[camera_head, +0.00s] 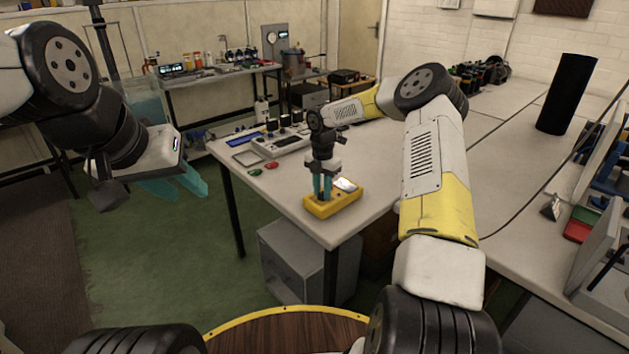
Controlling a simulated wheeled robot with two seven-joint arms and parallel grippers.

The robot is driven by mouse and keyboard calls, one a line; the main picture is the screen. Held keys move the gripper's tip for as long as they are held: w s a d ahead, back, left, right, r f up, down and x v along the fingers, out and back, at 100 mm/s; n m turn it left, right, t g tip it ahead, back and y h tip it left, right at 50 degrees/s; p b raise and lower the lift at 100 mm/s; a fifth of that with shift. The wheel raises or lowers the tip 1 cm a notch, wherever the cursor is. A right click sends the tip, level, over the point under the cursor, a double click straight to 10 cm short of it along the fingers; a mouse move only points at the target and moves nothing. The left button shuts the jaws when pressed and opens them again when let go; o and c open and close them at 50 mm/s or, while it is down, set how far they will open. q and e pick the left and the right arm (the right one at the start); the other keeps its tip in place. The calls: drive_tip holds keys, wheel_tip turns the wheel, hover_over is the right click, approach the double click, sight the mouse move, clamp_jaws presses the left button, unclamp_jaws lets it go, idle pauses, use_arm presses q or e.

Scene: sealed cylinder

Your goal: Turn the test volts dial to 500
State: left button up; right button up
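A yellow tester (345,199) with a lit white display (346,185) lies on the near corner of the white bench. My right gripper (322,196) points straight down over the left part of the tester. Its two teal fingertips are at the tester's top face, with a narrow dark gap between them. The test volts dial is hidden at or between these fingers. I cannot tell whether they grip it, and no dial marks are readable. My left gripper (183,189) hangs in free air left of the bench, with its teal fingers apart and nothing between them.
A grey instrument (292,143), a blue tray (245,139) and small red (271,165) and green (255,172) items lie behind the tester. A black cylinder (567,95) stands on the right bench. A grey cabinet (297,263) is under the bench. The floor at left is clear.

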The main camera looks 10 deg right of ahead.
clamp_jaws()
